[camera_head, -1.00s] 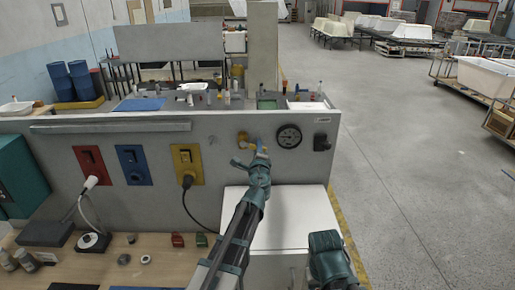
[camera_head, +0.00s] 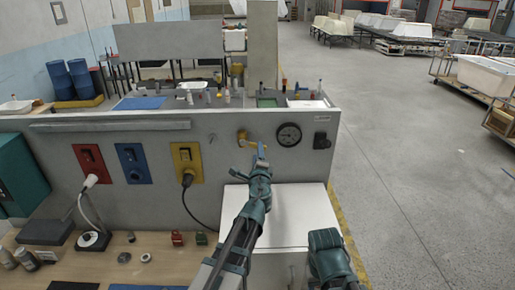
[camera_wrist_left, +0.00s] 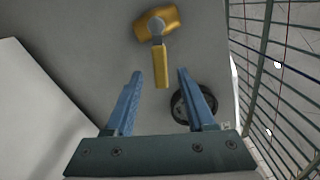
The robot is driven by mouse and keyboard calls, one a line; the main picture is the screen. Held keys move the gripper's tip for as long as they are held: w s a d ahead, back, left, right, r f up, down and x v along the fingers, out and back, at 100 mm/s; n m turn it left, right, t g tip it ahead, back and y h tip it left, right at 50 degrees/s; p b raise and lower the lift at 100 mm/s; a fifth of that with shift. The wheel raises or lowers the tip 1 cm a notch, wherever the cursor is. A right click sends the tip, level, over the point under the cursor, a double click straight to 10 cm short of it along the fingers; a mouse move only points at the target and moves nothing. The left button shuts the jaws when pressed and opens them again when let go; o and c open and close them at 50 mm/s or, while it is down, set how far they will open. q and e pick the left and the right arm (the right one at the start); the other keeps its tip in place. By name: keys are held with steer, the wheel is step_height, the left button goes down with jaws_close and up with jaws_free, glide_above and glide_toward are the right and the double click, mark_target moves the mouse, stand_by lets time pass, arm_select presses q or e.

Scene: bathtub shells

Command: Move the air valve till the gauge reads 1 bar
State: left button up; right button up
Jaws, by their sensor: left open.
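The air valve (camera_head: 242,138) is a yellow fitting on the grey panel, with a yellow lever. In the left wrist view its body (camera_wrist_left: 157,22) is at the top and the lever (camera_wrist_left: 161,66) points down toward my gripper. My left gripper (camera_head: 259,151) is open in front of the panel, just below and right of the valve. In the wrist view the lever's end shows between its blue fingers (camera_wrist_left: 160,73); I cannot tell contact. The round gauge (camera_head: 289,135) is right of the valve; its reading is too small to tell. A finger partly hides it in the wrist view.
A black fitting (camera_head: 321,140) is on the panel right of the gauge. Red (camera_head: 90,160), blue (camera_head: 132,163) and yellow (camera_head: 187,163) socket plates are to the left. A white box (camera_head: 305,212) stands below the valve.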

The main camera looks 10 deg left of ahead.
arm_select(q)
steer(key=v, duration=0.8)
steer(key=shift+s, duration=0.25)
